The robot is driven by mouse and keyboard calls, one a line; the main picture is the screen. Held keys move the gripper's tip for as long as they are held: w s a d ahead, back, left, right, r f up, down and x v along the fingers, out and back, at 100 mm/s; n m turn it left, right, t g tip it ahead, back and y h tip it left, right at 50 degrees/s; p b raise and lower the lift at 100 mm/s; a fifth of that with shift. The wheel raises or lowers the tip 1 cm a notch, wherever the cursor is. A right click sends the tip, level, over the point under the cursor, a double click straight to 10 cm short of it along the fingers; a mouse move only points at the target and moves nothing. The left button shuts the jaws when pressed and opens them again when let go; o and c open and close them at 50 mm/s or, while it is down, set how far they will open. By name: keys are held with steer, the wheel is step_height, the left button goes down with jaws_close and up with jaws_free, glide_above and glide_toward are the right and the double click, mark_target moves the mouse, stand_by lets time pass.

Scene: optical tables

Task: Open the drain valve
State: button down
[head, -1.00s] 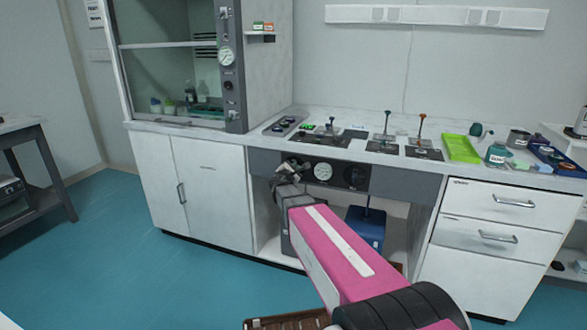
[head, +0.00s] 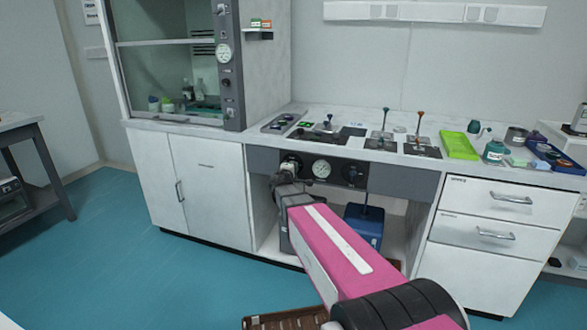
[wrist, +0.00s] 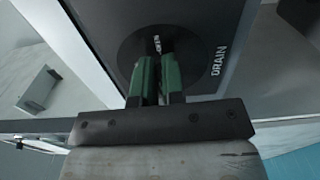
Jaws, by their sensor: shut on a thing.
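The drain valve (wrist: 154,44) shows in the wrist view as a dark handle on a round black disc, set in a dark panel beside the word DRAIN. My gripper (wrist: 156,62) has its green fingers closed on the handle, and they hide part of it. In the head view my gripper (head: 290,167) is at the left end of the dark panel (head: 265,160) under the counter. The valve is mostly hidden there behind my gripper and wrist.
A round gauge (head: 321,169) and a dark round knob (head: 353,174) sit right of my gripper on the panel. A blue container (head: 364,225) stands in the open bay below. White drawers (head: 490,236) and a cabinet (head: 205,190) flank the bay.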

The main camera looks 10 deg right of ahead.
steer(key=shift+f+m, duration=0.1)
steer(key=shift+m, duration=0.2)
steer(key=c, duration=1.2)
jaws_free()
steer(key=shift+c, duration=0.2)
steer(key=v, duration=1)
steer(key=shift+s+a, duration=0.2)
steer(key=shift+s, duration=0.15)
